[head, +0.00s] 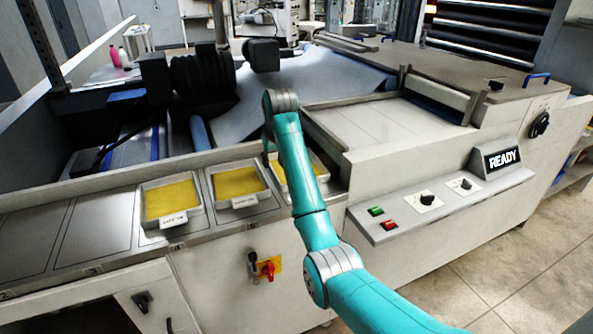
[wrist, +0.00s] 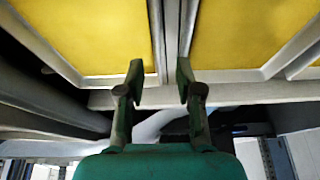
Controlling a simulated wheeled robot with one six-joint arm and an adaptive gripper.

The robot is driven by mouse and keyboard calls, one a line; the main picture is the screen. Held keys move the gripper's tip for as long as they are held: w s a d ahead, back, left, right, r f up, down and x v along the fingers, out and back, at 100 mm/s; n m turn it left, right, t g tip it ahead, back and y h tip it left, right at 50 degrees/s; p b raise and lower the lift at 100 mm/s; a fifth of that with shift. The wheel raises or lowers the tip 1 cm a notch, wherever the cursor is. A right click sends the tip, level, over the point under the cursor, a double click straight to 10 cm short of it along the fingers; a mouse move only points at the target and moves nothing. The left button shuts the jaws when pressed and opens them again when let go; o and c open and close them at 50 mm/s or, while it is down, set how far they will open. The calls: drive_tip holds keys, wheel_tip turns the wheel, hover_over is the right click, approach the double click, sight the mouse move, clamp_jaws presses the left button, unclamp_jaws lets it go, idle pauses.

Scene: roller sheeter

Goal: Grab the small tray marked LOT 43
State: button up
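Three small metal trays with yellow contents sit in a row on the machine's front ledge: a left tray (head: 143,208), a middle tray (head: 267,187) and a right tray (head: 325,172). The left and middle trays carry small white front labels, too small to read. My arm partly hides the right tray, and any label on it, so I cannot tell which is LOT 43. In the wrist view my gripper (wrist: 161,84) is open and empty. Its fingers sit by the adjoining walls of two yellow-filled trays, a left one (wrist: 157,40) and a right one (wrist: 190,30).
Empty ledge plates (head: 92,228) lie left of the trays. A control panel (head: 440,205) with buttons, knobs and a READY display (head: 502,158) juts out at the right. A red knob (head: 267,268) is on the front below the trays. Black rollers (head: 200,80) stand behind.

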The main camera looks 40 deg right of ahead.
sight(273, 170)
drive_tip(key=shift+x, duration=2.45)
drive_tip(key=shift+s+f, duration=0.1)
drive_tip(key=shift+f, duration=0.2)
drive_tip(key=shift+c, duration=0.2)
drive_tip(key=shift+d, duration=0.1)
clamp_jaws()
